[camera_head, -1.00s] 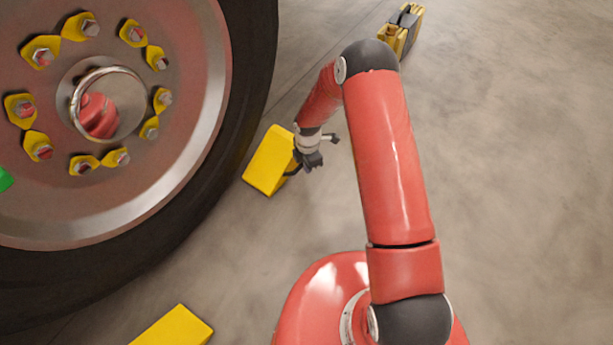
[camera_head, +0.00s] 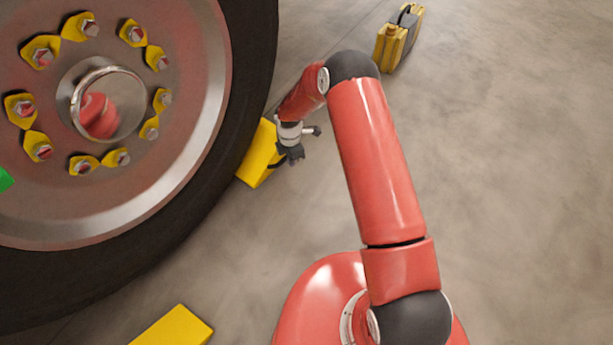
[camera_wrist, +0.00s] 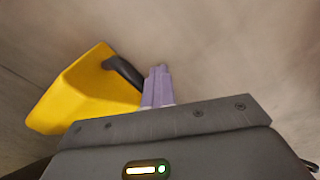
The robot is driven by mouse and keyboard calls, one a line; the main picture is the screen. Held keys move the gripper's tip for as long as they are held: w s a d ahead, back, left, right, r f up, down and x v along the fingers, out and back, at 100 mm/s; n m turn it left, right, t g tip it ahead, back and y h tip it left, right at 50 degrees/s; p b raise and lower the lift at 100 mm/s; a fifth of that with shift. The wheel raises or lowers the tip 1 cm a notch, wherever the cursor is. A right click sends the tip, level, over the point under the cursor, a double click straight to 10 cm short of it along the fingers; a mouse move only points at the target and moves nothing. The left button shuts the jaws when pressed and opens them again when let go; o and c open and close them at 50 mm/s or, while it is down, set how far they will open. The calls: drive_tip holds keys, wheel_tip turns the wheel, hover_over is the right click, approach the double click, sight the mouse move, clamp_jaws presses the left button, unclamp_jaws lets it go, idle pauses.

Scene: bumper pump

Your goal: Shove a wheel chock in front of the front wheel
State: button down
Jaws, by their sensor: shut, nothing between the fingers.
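The large wheel (camera_head: 165,215) with a black tyre and a reddish hub fills the left of the head view. One yellow wheel chock (camera_head: 257,160) lies on the floor at the tyre's right side, close against it, partly hidden by my gripper. My gripper (camera_head: 286,163) is shut and empty, at the chock's right side. In the wrist view the same chock (camera_wrist: 85,95) is at the left, with a dark handle-like part at its upper right edge. The fingers (camera_wrist: 158,85) are together beside it. Whether they touch it, I cannot tell.
A second yellow chock (camera_head: 174,328) lies at the bottom left near the tyre. A yellow and black canister (camera_head: 397,38) stands on the floor at the top. The concrete floor (camera_head: 510,190) at the right is clear.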

drive_tip(key=shift+w+a, duration=0.35)
drive_tip(key=shift+a, duration=0.3)
drive_tip(key=shift+w+a, duration=0.35)
drive_tip(key=shift+a, duration=0.25)
drive_tip(key=shift+s+d+p, duration=0.25)
drive_tip(key=shift+s+d, duration=0.1)
drive_tip(key=shift+d, duration=0.3)
drive_tip(key=shift+s+d+p, duration=0.25)
drive_tip(key=shift+s+d, duration=0.1)
drive_tip(key=shift+d, duration=0.3)
drive_tip(key=shift+r, duration=0.1)
wheel_tip(320, 180, up, 10)
drive_tip(key=p, duration=0.5)
idle(0.4)
